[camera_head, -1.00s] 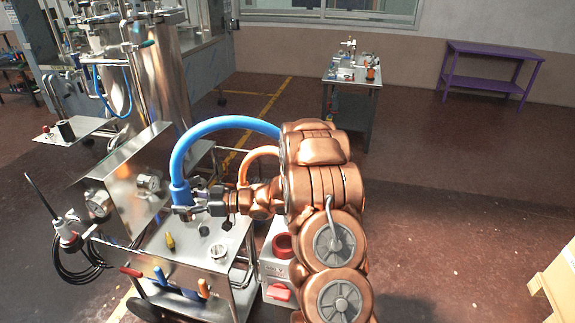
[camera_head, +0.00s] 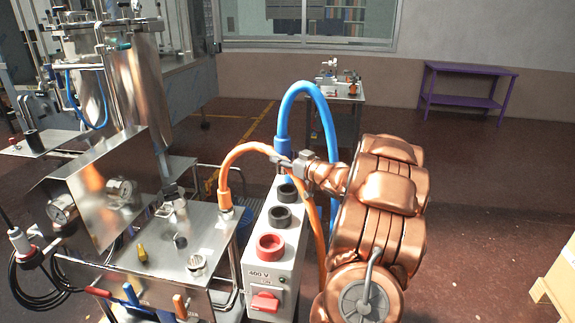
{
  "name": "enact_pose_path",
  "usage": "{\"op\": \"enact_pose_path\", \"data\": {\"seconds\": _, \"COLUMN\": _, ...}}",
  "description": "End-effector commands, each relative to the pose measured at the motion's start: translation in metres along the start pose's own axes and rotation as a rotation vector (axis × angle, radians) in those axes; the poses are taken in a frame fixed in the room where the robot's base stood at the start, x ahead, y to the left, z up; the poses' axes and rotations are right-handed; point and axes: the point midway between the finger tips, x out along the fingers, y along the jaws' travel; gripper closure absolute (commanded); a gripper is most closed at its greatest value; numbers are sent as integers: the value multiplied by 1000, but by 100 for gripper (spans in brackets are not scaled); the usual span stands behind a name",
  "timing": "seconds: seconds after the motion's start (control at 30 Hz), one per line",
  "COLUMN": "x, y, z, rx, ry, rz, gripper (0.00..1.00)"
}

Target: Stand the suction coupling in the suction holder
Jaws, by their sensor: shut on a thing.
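My gripper (camera_head: 284,163), at the end of the copper-coloured arm, is shut on the coupling end (camera_head: 285,148) of the thick blue hose, which I take as the suction coupling. The coupling hangs about upright over the rear black ring (camera_head: 287,192) on top of a grey box. A second black ring (camera_head: 279,216) and a larger red ring (camera_head: 270,246) lie in front of it on the same box. I cannot tell which ring is the suction holder. Whether the coupling's lower end touches the rear ring is also unclear.
The grey box (camera_head: 262,272), marked 400 V, stands beside the steel cart (camera_head: 213,250). An orange hose (camera_head: 240,150) rises from the cart and passes close to my gripper. Gauges, a yellow fitting (camera_head: 142,252) and coloured handles crowd the cart.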

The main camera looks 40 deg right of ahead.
Motion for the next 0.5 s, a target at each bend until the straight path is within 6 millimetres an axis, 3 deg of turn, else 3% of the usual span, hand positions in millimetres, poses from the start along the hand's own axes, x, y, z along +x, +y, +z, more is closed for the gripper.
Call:
{"op": "enact_pose_path", "data": {"seconds": 0.13, "x": -7, "y": 12, "z": -2, "rx": -1, "ry": 3, "rz": 28, "gripper": 100}}
{"op": "enact_pose_path", "data": {"seconds": 0.5, "x": -7, "y": 13, "z": -3, "rx": -1, "ry": 2, "rz": 30, "gripper": 100}}
